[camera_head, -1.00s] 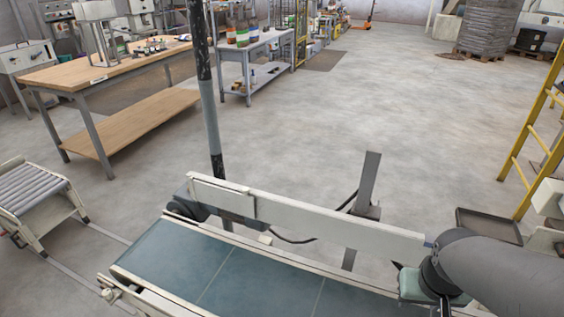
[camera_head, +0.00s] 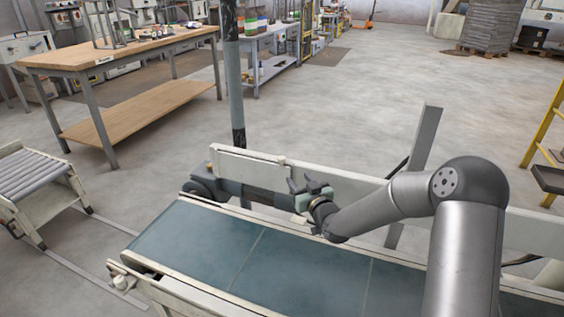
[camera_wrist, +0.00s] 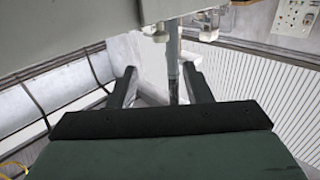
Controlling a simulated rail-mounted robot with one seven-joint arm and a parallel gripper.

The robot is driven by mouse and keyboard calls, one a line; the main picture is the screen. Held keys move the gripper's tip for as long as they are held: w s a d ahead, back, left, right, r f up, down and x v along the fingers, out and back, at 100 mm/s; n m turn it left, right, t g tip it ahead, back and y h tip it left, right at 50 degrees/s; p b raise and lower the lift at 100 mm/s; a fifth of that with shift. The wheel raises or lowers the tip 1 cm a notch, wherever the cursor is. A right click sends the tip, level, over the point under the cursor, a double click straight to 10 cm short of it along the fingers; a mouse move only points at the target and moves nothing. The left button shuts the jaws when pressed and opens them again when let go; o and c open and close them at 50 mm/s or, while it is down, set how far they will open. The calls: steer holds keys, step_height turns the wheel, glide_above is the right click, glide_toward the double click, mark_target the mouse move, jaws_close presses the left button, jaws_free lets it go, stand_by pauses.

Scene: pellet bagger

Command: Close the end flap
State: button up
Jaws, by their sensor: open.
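A short cream panel (camera_head: 245,168), which looks like the end flap, stands at the left end of the long cream side rail (camera_head: 345,187) on the belt's far side. It appears roughly in line with the rail; its exact angle is hard to tell. My gripper (camera_head: 304,184) is just right of the panel, close to the rail above the belt's far edge. In the wrist view its two fingers (camera_wrist: 162,86) are apart with nothing held between them. A large pale surface (camera_wrist: 65,30) fills the top left there; I cannot tell whether it is flap or rail.
The green conveyor belt (camera_head: 205,240) runs under my arm. A dark upright post (camera_head: 234,90) stands behind the panel, and a grey post (camera_head: 420,150) behind the rail. A roller conveyor (camera_head: 35,175) is at left, a wooden bench (camera_head: 115,55) behind.

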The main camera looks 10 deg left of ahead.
mark_target(283, 161)
steer(key=b+x, duration=0.1)
steer(key=x, duration=1.3)
steer(key=shift+a+f, duration=0.1)
jaws_close()
